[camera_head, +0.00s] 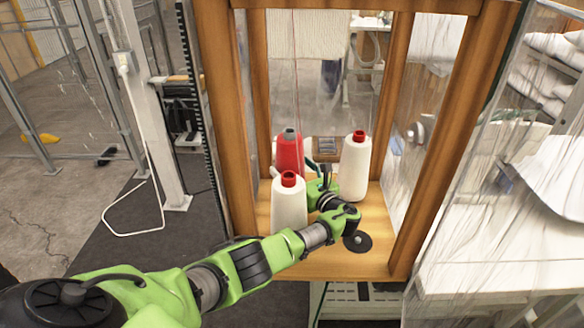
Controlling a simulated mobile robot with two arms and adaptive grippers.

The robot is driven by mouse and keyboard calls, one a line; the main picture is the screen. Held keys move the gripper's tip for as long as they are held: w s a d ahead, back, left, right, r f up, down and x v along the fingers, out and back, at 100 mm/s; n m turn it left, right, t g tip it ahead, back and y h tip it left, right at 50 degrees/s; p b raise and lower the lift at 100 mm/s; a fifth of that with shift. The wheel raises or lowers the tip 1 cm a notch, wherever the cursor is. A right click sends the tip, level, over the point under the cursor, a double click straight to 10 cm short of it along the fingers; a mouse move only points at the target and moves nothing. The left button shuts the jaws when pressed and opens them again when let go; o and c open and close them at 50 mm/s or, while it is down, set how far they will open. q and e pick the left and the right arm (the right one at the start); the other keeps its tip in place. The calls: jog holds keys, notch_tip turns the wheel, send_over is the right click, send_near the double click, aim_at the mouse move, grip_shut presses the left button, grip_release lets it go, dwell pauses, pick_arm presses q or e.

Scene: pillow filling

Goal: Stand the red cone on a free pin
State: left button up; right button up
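The red cone (290,155), with a grey tip, stands upright on the wooden shelf (330,262) at the back left, partly hidden by a white cone (289,208) in front of it. Another white cone (355,170) stands at the back right. A black disc with a small pin (357,241) lies bare at the front right. My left gripper (314,171) reaches in between the cones, close to the red cone's right side. My own wrist and the front white cone hide much of its fingers, so I cannot tell whether they touch the red cone. My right gripper is out of view.
Wooden posts (222,90) (455,110) frame the shelf on both sides, with clear panels beside them. A white table (510,245) stands at the right. The front right of the shelf, around the bare pin, is clear of cones.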

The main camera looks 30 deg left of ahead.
pick_arm(q)
jog(key=shift+a, duration=0.15)
jog(key=b+v, duration=0.1)
jog(key=v, duration=0.5)
jog(key=shift+s+d, duration=0.1)
jog(key=shift+d, duration=0.3)
jog(key=shift+s+d, duration=0.15)
jog(key=shift+d, duration=0.1)
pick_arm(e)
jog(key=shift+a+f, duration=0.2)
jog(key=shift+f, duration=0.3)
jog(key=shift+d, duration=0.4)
